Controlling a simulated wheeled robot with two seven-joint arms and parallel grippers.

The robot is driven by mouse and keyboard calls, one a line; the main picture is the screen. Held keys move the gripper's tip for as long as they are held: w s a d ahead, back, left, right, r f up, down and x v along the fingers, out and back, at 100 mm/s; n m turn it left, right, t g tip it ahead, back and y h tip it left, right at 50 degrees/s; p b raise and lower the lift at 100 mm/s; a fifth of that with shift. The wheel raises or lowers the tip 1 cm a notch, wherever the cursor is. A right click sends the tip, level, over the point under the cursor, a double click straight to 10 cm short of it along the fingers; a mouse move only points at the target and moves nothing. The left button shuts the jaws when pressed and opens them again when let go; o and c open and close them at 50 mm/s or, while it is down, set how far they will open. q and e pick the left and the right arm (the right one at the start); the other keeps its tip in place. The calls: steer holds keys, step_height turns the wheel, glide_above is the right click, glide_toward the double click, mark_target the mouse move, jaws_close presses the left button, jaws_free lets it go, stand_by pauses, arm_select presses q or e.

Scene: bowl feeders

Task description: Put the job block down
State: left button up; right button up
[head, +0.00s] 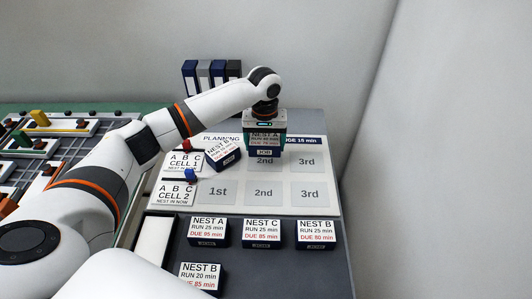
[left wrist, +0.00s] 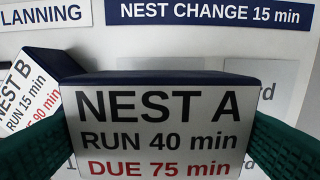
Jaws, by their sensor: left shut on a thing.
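My left gripper (head: 265,131) is shut on a dark blue job block (head: 264,152) with a white label reading NEST A, RUN 40 min, DUE 75 min. In the left wrist view the block (left wrist: 165,125) sits between the green fingers. In the head view it is at the upper row's 2nd square (head: 264,162) of the planning board (head: 250,210), covering part of it. I cannot tell whether it touches the board. A NEST B block (head: 223,155), turned askew, is just left of it, around the upper row's hidden 1st square. My right gripper is not in view.
The upper 3rd square (head: 307,160) and the lower row squares are empty. Cell cards (head: 180,163) with a red and a blue piece stand at the board's left. Several job blocks (head: 262,233) lie on the dark tray in front. Binders (head: 211,74) stand behind.

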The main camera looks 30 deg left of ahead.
mark_target(265, 161)
arm_select(q)
steer(key=shift+f, duration=2.2)
steer(key=shift+f, duration=0.1)
steer(key=o, duration=1)
step_height(265, 161, up, 12)
steer(key=shift+r, duration=0.15)
